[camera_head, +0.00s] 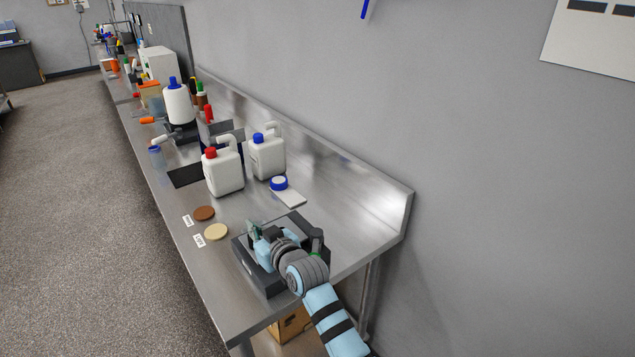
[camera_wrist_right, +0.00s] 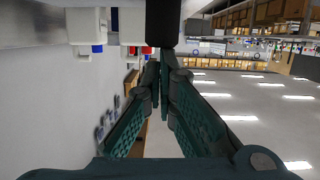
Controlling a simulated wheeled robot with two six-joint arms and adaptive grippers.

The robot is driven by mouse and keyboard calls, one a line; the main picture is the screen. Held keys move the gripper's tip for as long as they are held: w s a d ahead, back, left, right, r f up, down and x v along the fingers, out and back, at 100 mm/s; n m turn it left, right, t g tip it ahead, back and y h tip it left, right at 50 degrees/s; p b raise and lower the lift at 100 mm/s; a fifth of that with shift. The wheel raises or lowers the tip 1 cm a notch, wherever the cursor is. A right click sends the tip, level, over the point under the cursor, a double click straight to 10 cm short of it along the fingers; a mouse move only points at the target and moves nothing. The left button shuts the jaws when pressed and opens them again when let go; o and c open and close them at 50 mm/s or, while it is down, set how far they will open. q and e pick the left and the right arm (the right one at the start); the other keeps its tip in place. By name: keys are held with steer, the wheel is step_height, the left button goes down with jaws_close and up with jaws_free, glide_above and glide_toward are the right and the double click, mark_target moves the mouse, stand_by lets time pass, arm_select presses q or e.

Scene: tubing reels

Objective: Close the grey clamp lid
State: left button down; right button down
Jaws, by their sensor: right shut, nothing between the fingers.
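A dark grey box-shaped device (camera_head: 262,284) sits at the near end of the steel bench in the head view. My right arm and gripper cover much of its top, so I cannot make out the grey clamp lid or how far it stands open. My right gripper (camera_head: 253,229) is over the device, its fingers toward the device's far side. In the right wrist view the green fingers (camera_wrist_right: 160,75) come together at their tips with nothing held. A dark rounded post (camera_wrist_right: 162,24) shows just beyond the tips; I cannot tell whether they touch it. My left gripper is out of view.
A red-capped jug (camera_head: 223,174) and a blue-capped jug (camera_head: 267,157) stand beyond the device. A brown disc (camera_head: 204,213) and a cream disc (camera_head: 215,232) lie to its left. A blue-topped white item (camera_head: 279,183) lies near the jugs. The wall bounds the bench's right side.

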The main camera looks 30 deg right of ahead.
steer(key=s+d+r+p, duration=0.1)
steer(key=s+r+p, duration=0.5)
steer(key=s, duration=0.4)
steer(key=s+d+f+g+b, duration=0.15)
steer(key=s+f+g, duration=0.35)
steer(key=s+f, duration=0.55)
steer(key=s+d+f+g+h, duration=0.1)
steer(key=s+d+f+g, duration=0.2)
steer(key=s, duration=0.7)
steer(key=s+d+f+g+h, duration=0.1)
steer(key=s+f+g, duration=0.3)
steer(key=s, duration=0.7)
step_height(320, 180, down, 23)
steer(key=s+d+m+g+b, duration=0.1)
steer(key=d+b, duration=0.1)
steer(key=b, duration=0.1)
steer(key=s+f+g+b, duration=0.1)
steer(key=s+f+b, duration=0.1)
steer(key=s+f, duration=1.2)
steer(key=shift+d, duration=0.25)
